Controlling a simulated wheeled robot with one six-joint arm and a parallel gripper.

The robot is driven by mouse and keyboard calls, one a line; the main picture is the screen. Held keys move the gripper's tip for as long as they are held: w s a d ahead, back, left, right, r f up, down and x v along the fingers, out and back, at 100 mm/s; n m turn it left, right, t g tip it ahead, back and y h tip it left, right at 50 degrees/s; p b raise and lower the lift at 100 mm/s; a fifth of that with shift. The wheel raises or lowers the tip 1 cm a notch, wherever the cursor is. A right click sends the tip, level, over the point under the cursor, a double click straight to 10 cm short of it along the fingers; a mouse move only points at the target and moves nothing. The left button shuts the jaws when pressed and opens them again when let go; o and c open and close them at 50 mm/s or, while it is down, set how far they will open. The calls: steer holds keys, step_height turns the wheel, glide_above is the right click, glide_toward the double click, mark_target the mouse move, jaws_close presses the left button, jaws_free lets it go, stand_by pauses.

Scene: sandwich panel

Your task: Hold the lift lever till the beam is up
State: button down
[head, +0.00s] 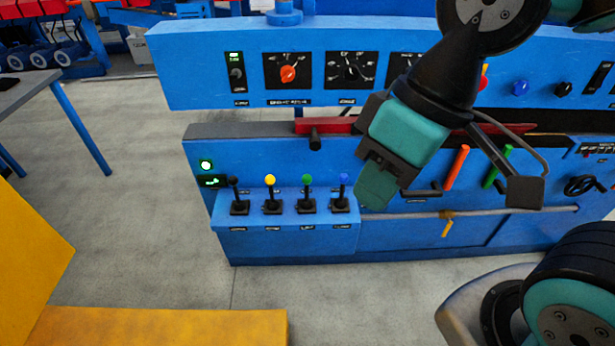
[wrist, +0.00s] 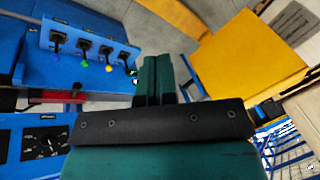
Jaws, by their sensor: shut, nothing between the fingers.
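A row of levers on a blue ledge (head: 285,238) has black (head: 234,181), yellow (head: 270,180), green (head: 307,179) and blue (head: 344,179) knobs. Their labels are too blurred to tell surely which is the lift lever. All stand roughly upright. The wide blue beam (head: 200,65) is above the lower blue body, with a gap between. My gripper (head: 375,192) is shut and empty, just right of the blue-knobbed lever in the head view, apart from the levers. In the wrist view my gripper (wrist: 158,78) points down past the levers; the green knob (wrist: 84,63) is left of it.
The beam carries dials, including a red knob (head: 288,74). Orange (head: 456,167) and green (head: 497,166) handles stand right of my gripper. A yellow block (head: 160,325) is at front left. Bare floor (head: 130,205) lies left.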

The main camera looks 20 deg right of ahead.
steer(key=w+f+m+t+y+b, duration=0.1)
steer(key=w+f+m+t+b, duration=0.15)
steer(key=w+f+b, duration=0.35)
steer(key=w+f+m+t+b, duration=0.2)
steer(key=w+f+m+b, duration=0.2)
steer(key=f+b, duration=0.45)
steer(key=m+t+h+b, duration=0.2)
steer(key=m+t+b, duration=0.95)
steer(key=b, duration=1.75)
glide_toward(307, 192)
steer(key=s+r, duration=0.5)
steer(key=s, duration=0.1)
step_height(307, 192, down, 9)
steer(key=d+m+t+y+b, duration=0.1)
steer(key=t+b, duration=0.5)
steer(key=b, duration=0.8)
steer(key=shift+w+d+m+y, duration=0.2)
steer(key=shift+d+m+y, duration=0.1)
steer(key=shift+m, duration=0.3)
steer(key=shift+r, duration=0.1)
steer(key=p+x, duration=1)
steer(key=x, duration=0.4)
steer(key=shift+r, duration=0.2)
